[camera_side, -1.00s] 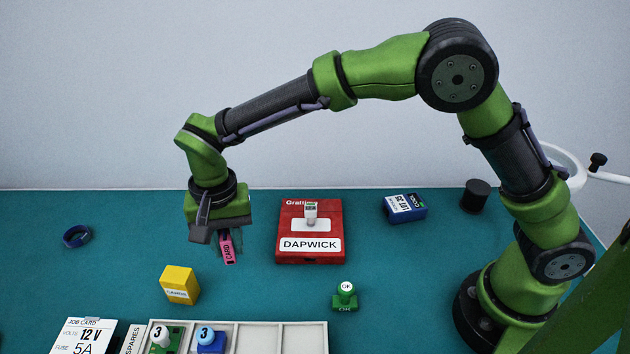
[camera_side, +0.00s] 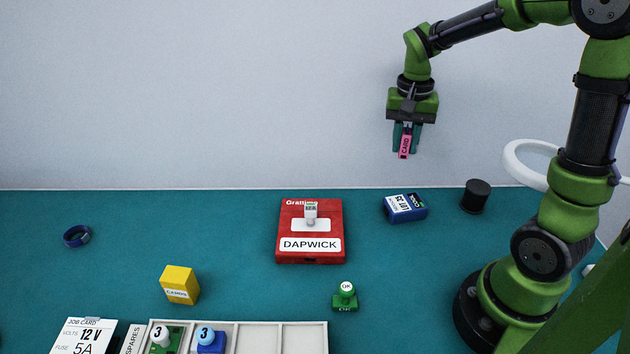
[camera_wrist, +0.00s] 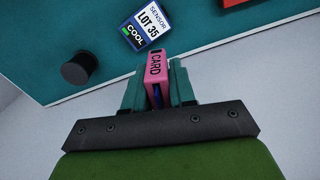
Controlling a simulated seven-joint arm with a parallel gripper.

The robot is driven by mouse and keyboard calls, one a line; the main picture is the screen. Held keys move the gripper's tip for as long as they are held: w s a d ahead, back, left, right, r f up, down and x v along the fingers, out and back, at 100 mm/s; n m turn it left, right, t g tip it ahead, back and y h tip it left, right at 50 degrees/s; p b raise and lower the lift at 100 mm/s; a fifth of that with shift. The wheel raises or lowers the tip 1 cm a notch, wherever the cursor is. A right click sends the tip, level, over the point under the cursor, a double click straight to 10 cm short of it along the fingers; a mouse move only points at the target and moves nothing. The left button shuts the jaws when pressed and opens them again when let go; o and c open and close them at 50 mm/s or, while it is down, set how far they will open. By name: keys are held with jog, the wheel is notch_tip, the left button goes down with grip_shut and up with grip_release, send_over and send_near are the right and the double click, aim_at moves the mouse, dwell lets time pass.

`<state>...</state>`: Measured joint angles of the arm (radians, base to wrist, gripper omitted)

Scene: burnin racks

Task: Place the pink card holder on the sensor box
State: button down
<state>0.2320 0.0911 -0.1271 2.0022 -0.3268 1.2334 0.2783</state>
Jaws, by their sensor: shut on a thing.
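The pink card holder (camera_side: 405,146), marked CARD, is held between the teal fingers of my gripper (camera_side: 406,150). It hangs roughly upright, well above the table, and also shows in the wrist view (camera_wrist: 156,75) between the fingers. The sensor box (camera_side: 405,208) is a small blue box with a white label reading LOT 35 and a COOL tag. It lies on the teal table at the back right. In the side view my gripper appears directly above it in the picture. In the wrist view the sensor box (camera_wrist: 147,22) lies beyond the fingertips, with nothing on top.
A black cylinder (camera_side: 475,196) stands just right of the sensor box. A red DAPWICK box (camera_side: 290,229) with a fuse-like piece is to its left. A green OK stamp (camera_side: 345,300), a yellow box (camera_side: 180,284) and a parts tray (camera_side: 290,323) are nearer the front.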

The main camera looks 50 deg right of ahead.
jog(key=s+f+n, duration=0.1)
jog(key=s, duration=0.2)
jog(key=n, duration=0.1)
send_near(405, 201)
notch_tip(405, 201, down, 6)
jog(key=shift+f, duration=0.1)
dwell(0.3)
jog(key=c, duration=0.9)
grip_release()
jog(key=shift+c, duration=0.2)
